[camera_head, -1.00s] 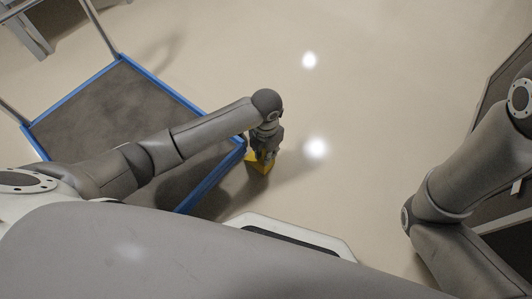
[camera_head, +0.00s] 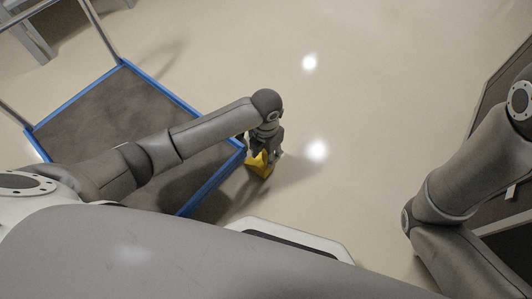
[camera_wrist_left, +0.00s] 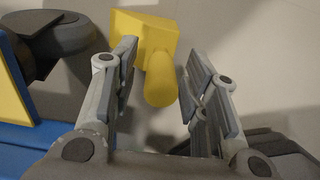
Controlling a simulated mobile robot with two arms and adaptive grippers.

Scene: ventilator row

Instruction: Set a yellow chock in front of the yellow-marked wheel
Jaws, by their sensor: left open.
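The yellow chock (camera_head: 259,167) is on the floor beside the right corner of the blue-edged cart. In the left wrist view the chock (camera_wrist_left: 141,35) shows a block with a round handle. My left gripper (camera_head: 265,155) is over it; its open fingers (camera_wrist_left: 158,58) stand on either side of the handle, with visible gaps. A dark caster wheel (camera_wrist_left: 66,36) is left of the chock, a little apart from it. A yellow plate (camera_wrist_left: 13,85) is on the cart's blue edge near that wheel. My right gripper is out of view.
The cart (camera_head: 112,108) has a grey deck, blue rim and upright posts, and lies under my left arm. Pale open floor (camera_head: 390,110) spreads to the right of the cart. Grey furniture stands at the far left, and a dark-sided unit at the right edge.

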